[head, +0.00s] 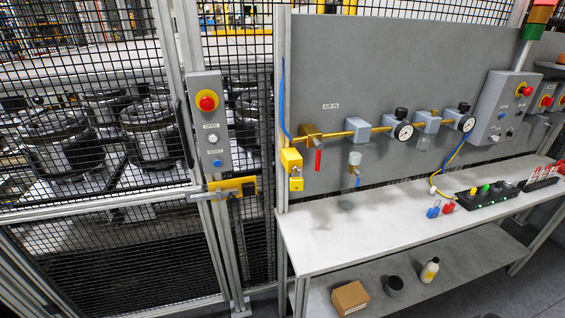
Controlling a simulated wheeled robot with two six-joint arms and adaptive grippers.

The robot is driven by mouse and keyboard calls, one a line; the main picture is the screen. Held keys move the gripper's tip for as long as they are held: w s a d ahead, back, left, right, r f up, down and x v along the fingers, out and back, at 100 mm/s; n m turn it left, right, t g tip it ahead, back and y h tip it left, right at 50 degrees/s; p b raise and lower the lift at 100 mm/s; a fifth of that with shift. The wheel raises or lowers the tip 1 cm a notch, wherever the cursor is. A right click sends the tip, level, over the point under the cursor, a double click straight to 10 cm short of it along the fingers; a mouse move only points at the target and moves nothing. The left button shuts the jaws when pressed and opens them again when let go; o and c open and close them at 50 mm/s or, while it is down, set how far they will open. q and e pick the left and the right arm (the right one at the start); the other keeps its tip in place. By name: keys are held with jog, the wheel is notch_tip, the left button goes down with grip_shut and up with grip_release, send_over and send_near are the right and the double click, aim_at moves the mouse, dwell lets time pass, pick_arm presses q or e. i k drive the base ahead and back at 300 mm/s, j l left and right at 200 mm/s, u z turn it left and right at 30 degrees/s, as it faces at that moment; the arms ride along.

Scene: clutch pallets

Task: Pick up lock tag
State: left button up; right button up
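Several red and white tags, which look like lock tags (541,174), stand in a dark holder at the right end of the workbench. A blue padlock (433,211) and a red padlock (448,206) lie on the bench left of a black tray. A yellow box-like lockout piece (292,160) sits on the panel's left edge, with a yellow padlock-like piece (296,184) below it. Neither of my grippers shows in the head view.
The workbench (330,236) is clear on its left half. A black tray (487,195) holds green and yellow items. A cardboard box (350,298), a dark cup and a bottle (429,270) stand on the lower shelf. A mesh fence (80,130) with a control box (209,120) fills the left.

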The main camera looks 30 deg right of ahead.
aim_at(533, 178)
jog(key=z, duration=2.7)
jog(key=i+l, duration=0.15)
jog(key=i, duration=0.15)
jog(key=i+l, duration=0.15)
jog(key=i, duration=0.15)
